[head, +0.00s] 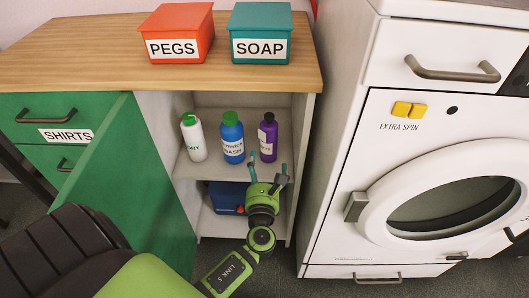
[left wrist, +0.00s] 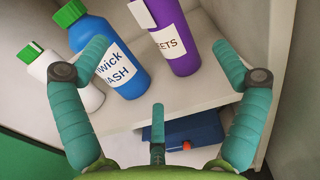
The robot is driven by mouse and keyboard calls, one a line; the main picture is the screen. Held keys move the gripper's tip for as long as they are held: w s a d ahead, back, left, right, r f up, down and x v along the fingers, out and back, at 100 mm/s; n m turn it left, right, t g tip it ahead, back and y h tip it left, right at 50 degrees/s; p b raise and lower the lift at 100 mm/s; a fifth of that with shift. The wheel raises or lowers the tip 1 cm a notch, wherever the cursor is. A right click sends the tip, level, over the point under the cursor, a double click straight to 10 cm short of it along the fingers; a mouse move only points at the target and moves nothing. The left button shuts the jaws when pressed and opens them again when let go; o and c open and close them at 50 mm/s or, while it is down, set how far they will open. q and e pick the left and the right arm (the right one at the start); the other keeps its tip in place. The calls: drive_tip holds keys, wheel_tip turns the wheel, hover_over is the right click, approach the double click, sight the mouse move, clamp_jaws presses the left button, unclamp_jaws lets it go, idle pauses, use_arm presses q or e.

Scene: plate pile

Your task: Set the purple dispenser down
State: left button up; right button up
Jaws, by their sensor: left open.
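The purple dispenser (head: 268,139) stands upright on the upper shelf of the open cabinet, at the right end of a row of bottles. It also shows in the left wrist view (left wrist: 176,38), where its top is cut off by the frame. My left gripper (head: 267,170) is just in front of and below it, with fingers spread wide. In the left wrist view the gripper (left wrist: 165,75) is open and empty, with the dispenser beyond the fingertips and apart from them. My right gripper is in neither view.
A blue bottle (head: 231,139) and a white bottle with a green cap (head: 194,139) stand to the dispenser's left. A blue box (head: 226,198) sits on the lower shelf. The green door (head: 130,170) is open at left; the washer (head: 425,150) stands right.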

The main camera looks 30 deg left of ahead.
use_arm(q)
drive_tip(key=s+f+n+g+h, duration=0.4)
drive_tip(key=s+f+n+g, duration=0.4)
drive_tip(key=s+f+n, duration=0.65)
drive_tip(key=s+d+f+n+g+h, duration=0.4)
drive_tip(key=s+d+f+n, duration=0.4)
drive_tip(key=n, duration=0.5)
drive_tip(key=shift+d+g+h, duration=0.3)
drive_tip(key=shift+d+h, duration=0.6)
drive_tip(key=shift+d, duration=0.25)
drive_tip(key=shift+f, duration=0.1)
